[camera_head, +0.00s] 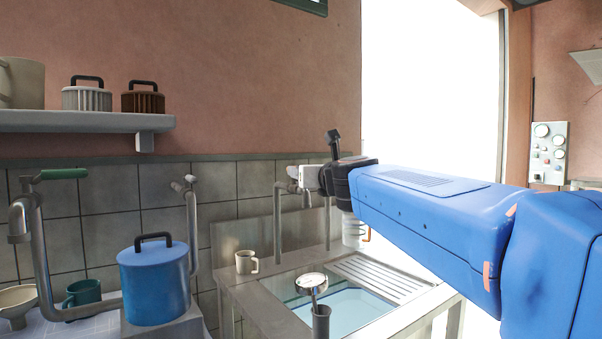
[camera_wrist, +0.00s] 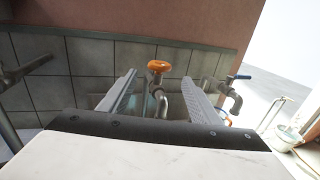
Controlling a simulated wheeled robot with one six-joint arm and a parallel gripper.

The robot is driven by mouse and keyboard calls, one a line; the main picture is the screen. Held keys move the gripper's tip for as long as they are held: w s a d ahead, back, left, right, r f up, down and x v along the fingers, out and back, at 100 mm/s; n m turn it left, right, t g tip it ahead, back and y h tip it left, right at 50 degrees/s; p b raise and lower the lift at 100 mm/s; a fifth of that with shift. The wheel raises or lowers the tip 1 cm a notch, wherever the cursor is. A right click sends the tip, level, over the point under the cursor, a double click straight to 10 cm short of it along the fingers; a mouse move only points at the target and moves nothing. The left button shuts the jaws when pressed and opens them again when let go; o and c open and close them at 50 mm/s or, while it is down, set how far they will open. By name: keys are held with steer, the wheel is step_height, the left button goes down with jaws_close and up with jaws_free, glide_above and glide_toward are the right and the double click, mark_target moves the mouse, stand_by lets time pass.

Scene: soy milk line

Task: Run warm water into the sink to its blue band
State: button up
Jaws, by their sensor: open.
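The metal sink (camera_head: 275,305) is at lower centre in the head view. Pale blue (camera_head: 345,304) shows inside its basin; I cannot tell the water level or make out the band. A grey tap spout (camera_head: 279,215) rises behind it. In the wrist view, a tap with an orange knob (camera_wrist: 158,67) appears between my fingers, beyond them. A tap with a blue lever (camera_wrist: 238,77) is to the right of the right finger. My gripper (camera_head: 308,178) is by the taps above the sink, and in the wrist view (camera_wrist: 170,77) it is open and empty.
A beige mug (camera_head: 245,262) stands on the sink's left rim. A metal strainer-like tool (camera_head: 311,283) is at the basin's front. A blue lidded pot (camera_head: 154,280) stands to the left. A ribbed drainboard (camera_head: 385,277) lies right of the basin.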

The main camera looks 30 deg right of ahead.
steer(key=shift+s+a, duration=0.15)
steer(key=shift+s, duration=0.55)
steer(key=w+d+f+n+g+y, duration=0.1)
steer(key=w+d+f+n+y, duration=0.1)
steer(key=w+d+n+y, duration=0.45)
steer(key=s+d+r+n+g+y, duration=0.1)
steer(key=s+d+r+n+y, duration=0.15)
steer(key=s+d+y, duration=0.4)
steer(key=shift+y, duration=0.6)
steer(key=x, duration=1.3)
steer(key=a+f+x, duration=0.1)
steer(key=x, duration=0.6)
steer(key=shift+s+a, duration=0.1)
steer(key=shift+s, duration=0.1)
steer(key=c, duration=1)
